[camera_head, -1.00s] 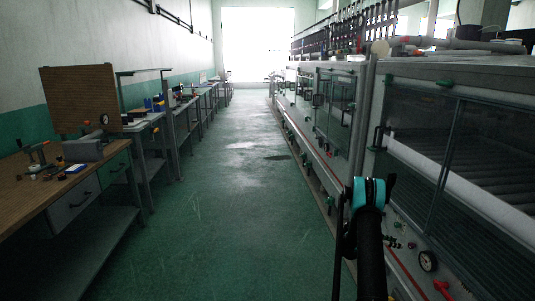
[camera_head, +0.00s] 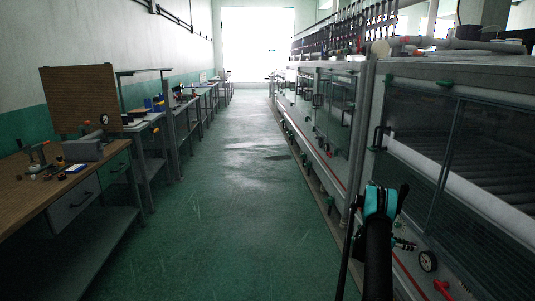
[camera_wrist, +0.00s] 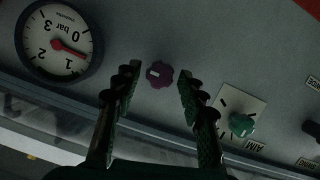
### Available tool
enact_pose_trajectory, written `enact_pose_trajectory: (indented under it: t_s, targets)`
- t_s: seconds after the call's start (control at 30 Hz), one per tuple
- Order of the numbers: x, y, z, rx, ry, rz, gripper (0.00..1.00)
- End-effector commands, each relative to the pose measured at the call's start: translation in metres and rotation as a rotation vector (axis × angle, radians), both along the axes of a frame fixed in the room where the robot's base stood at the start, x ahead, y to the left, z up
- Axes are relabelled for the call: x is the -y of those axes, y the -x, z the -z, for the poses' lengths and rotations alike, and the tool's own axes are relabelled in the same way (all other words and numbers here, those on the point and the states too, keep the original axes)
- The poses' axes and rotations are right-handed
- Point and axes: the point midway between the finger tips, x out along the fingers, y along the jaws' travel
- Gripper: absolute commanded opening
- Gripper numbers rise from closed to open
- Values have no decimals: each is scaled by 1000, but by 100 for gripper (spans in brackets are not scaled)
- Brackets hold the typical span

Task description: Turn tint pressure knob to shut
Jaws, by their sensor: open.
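A small purple knob (camera_wrist: 159,74) with a white pointer mark sits on the grey panel in the wrist view. My gripper (camera_wrist: 160,80) is open, with one finger on each side of the knob and visible gaps to it. Left of it is a round white pressure gauge (camera_wrist: 58,40) with a red needle, shown upside down. Right of it is a green knob (camera_wrist: 241,124) on a pale square plate. I cannot read a label for the purple knob. In the head view my arm (camera_head: 378,240) reaches toward the machine's lower panel and hides the purple knob.
The wet-line machine (camera_head: 365,85) runs along the right side, with glass doors and a gauge (camera_head: 427,261) and red handle (camera_head: 443,289) low on its front. A dark knob (camera_wrist: 312,129) lies at the wrist view's right edge. Workbenches (camera_head: 40,205) line the left. The green aisle floor (camera_head: 230,220) is clear.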

Motion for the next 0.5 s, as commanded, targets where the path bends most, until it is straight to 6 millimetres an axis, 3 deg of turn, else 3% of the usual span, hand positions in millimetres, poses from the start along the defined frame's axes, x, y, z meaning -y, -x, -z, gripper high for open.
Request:
enact_pose_trajectory:
  t_s: [0.07, 0.33, 0.5]
  targets:
    - [0, 0, 0, 0, 0, 0, 41]
    - [0, 0, 0, 0, 0, 0, 8]
    - [0, 1, 0, 75, -6, 0, 8]
